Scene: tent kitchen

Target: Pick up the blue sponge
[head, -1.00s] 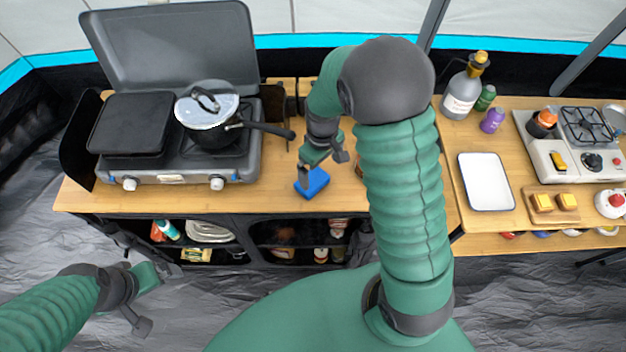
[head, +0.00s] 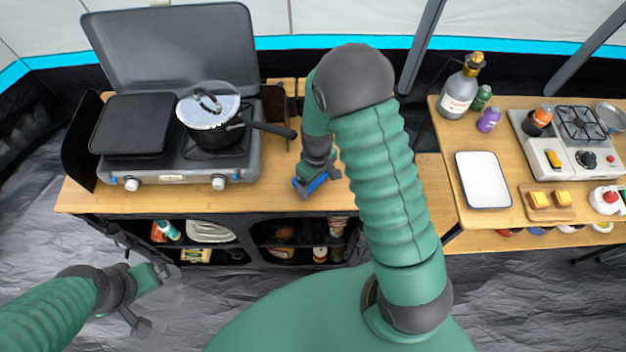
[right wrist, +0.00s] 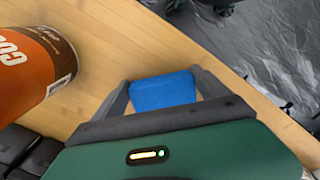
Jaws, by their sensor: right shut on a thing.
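The blue sponge (head: 313,183) lies on the wooden counter (head: 270,195), right of the grey camp stove. My right gripper (head: 317,184) is over it and covers most of it in the head view. In the right wrist view the sponge (right wrist: 163,91) sits between the two fingers of my right gripper (right wrist: 160,92), which is shut on it. Whether the sponge touches the counter cannot be told. My left gripper (head: 150,300) hangs empty over the floor at lower left, its fingers apart.
A camp stove (head: 175,178) with a lidded pot (head: 212,122) stands to the left; the pot's handle points toward my right gripper. An orange-brown can (right wrist: 35,65) stands close by in the wrist view. A second table at right holds a white tray (head: 483,180).

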